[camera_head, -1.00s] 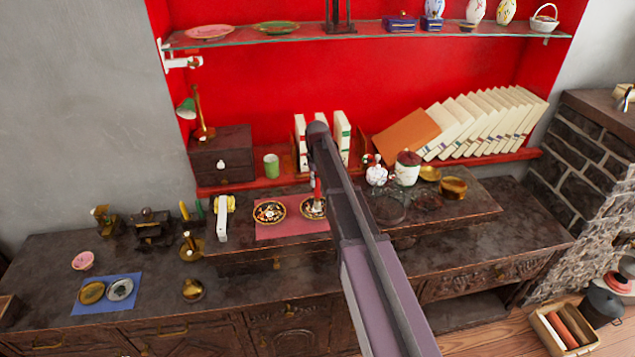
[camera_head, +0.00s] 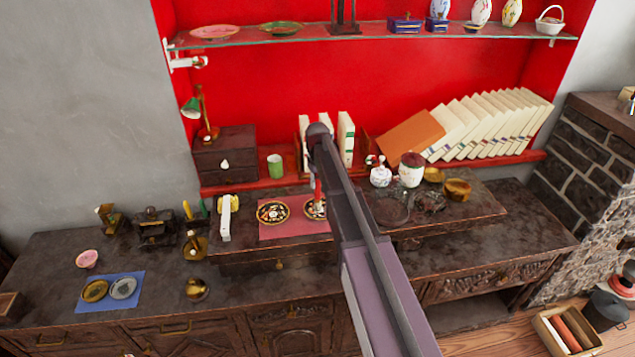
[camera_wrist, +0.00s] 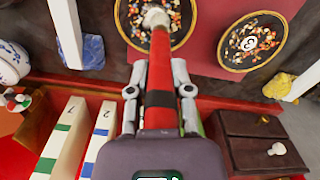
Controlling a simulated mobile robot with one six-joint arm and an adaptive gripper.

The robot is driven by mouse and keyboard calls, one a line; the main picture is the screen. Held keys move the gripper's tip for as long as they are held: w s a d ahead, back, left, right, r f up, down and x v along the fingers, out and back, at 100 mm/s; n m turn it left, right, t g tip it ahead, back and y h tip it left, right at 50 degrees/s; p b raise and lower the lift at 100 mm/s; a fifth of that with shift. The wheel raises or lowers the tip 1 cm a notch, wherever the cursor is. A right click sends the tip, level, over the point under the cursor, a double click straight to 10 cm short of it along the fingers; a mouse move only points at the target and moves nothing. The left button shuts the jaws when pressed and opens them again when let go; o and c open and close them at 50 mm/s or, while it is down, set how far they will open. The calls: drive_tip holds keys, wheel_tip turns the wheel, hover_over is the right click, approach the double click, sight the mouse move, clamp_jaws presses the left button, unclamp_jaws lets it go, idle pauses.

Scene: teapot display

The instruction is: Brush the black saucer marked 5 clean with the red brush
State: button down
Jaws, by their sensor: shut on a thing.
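My gripper (camera_wrist: 159,80) is shut on the red brush (camera_wrist: 160,55), whose handle has a black band. The brush's pale tip is over a black saucer (camera_wrist: 184,14) with a gold rim and coloured specks; I cannot tell if it touches. Any number on this saucer is hidden by the brush. A second black saucer (camera_wrist: 272,57), also specked, has a white disc that seems to read 3. In the head view the brush (camera_head: 318,192) is partly behind my arm, over the right saucer (camera_head: 307,215); the other saucer (camera_head: 273,223) is left of it.
Both saucers lie on a red mat (camera_head: 285,232) on the raised dark cabinet top. A white-handled thing (camera_head: 225,222) stands left. A green cup (camera_head: 275,166), small drawers (camera_head: 225,160) and books (camera_head: 346,140) stand behind.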

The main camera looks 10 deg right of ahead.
drive_tip(key=shift+s, duration=0.55)
drive_tip(key=shift+d, duration=0.15)
drive_tip(key=shift+w+d, duration=0.1)
drive_tip(key=shift+d, duration=0.45)
drive_tip(key=shift+w, duration=0.1)
drive_tip(key=shift+w+a, duration=0.1)
drive_tip(key=shift+w, duration=0.45)
